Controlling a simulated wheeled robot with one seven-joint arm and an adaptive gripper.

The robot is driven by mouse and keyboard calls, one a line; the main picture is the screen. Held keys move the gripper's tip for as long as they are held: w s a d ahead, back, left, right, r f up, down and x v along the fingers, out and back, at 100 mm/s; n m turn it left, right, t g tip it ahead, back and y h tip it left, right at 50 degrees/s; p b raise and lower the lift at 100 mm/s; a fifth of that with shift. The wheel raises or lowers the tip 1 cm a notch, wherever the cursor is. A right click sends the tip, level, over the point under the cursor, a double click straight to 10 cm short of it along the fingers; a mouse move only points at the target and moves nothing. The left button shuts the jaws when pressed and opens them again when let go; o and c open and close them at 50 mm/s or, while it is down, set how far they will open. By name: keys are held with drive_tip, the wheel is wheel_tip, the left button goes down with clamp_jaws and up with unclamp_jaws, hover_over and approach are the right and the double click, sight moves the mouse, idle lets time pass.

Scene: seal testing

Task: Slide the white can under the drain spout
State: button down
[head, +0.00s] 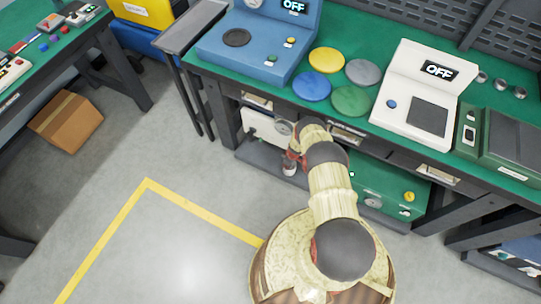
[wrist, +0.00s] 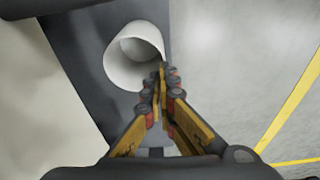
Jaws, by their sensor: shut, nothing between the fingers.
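The white can (wrist: 128,68) is open-topped and stands on the dark lower shelf (wrist: 88,40) in the wrist view. In the head view the can (head: 290,169) shows small at the shelf's front edge, partly hidden by my arm. My gripper (wrist: 162,76) is shut and empty. Its fingertips are at the can's right rim in the wrist view; I cannot tell whether they touch it. A white unit with a round gauge (head: 262,126) stands on the shelf behind my arm. I cannot make out the drain spout in either view.
A green box with a yellow knob (head: 375,187) sits on the shelf to the right. The green-topped bench (head: 300,93) overhangs the shelf. The floor (head: 190,190) in front is clear, with a yellow line. A cardboard box (head: 66,121) lies far left.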

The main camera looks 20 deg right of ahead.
drive_tip(key=shift+s+d, duration=0.2)
drive_tip(key=shift+s, duration=0.2)
